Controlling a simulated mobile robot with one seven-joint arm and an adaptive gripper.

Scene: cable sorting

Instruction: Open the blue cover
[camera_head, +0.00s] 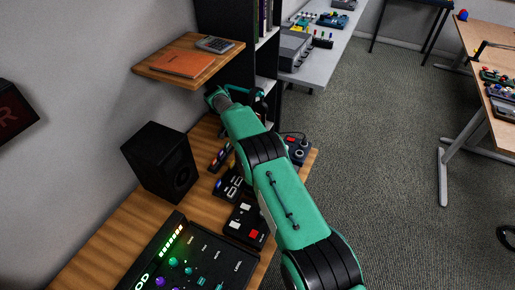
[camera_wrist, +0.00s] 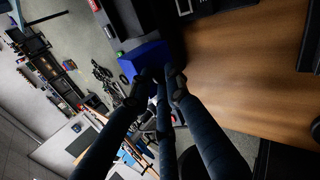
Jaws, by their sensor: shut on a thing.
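The blue cover (camera_wrist: 145,58) shows in the wrist view, a small blue block at the edge of a dark box (camera_wrist: 124,20). My gripper (camera_wrist: 158,76) has its dark fingertips at the lower edge of the cover and is shut on it. The fingers hide part of that edge, so the exact grip and how far the cover is tilted cannot be told. In the head view my green arm reaches to the back end of the wooden desk (camera_head: 108,243); the fingertips and the blue cover are hidden there.
A wooden shelf (camera_head: 205,76) with an orange book and a calculator hangs close to my wrist. A black speaker (camera_head: 160,160), a mixer panel (camera_head: 185,262) and several small control boxes (camera_head: 245,220) stand on the desk. Open carpet (camera_head: 400,160) lies to the right.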

